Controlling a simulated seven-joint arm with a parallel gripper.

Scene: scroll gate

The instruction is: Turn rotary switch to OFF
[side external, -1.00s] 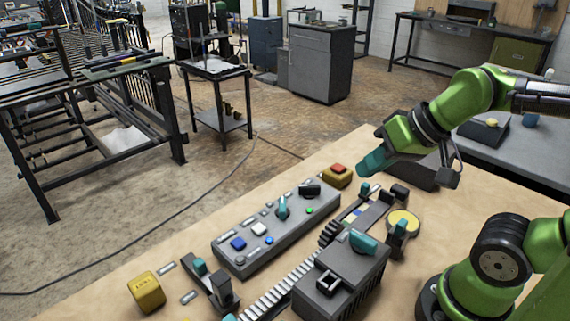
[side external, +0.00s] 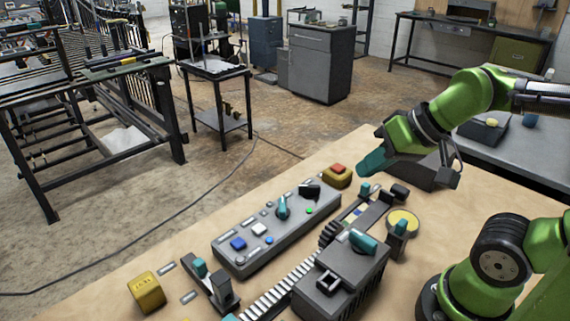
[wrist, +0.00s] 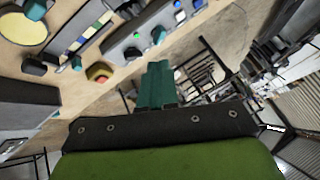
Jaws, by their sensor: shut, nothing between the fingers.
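The grey control panel (side external: 232,252) lies on the wooden table. It carries a teal knob (side external: 283,208) and a black knob (side external: 309,191) near its far right end; I cannot tell which is the rotary switch, and no OFF label is readable. In the wrist view the teal knob (wrist: 158,36) and black knob (wrist: 133,54) show near the top. My gripper (side external: 366,168), with teal fingers, is shut and empty, above and to the right of the panel, apart from both knobs. Its fingers also show in the wrist view (wrist: 157,80).
A red button on a yellow box (side external: 337,174) stands between the panel's end and my gripper. A toothed rail (side external: 285,285), a dark grey block (side external: 342,280) and a round yellow disc (side external: 403,220) are in front. A yellow block (side external: 146,292) sits at the table's left.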

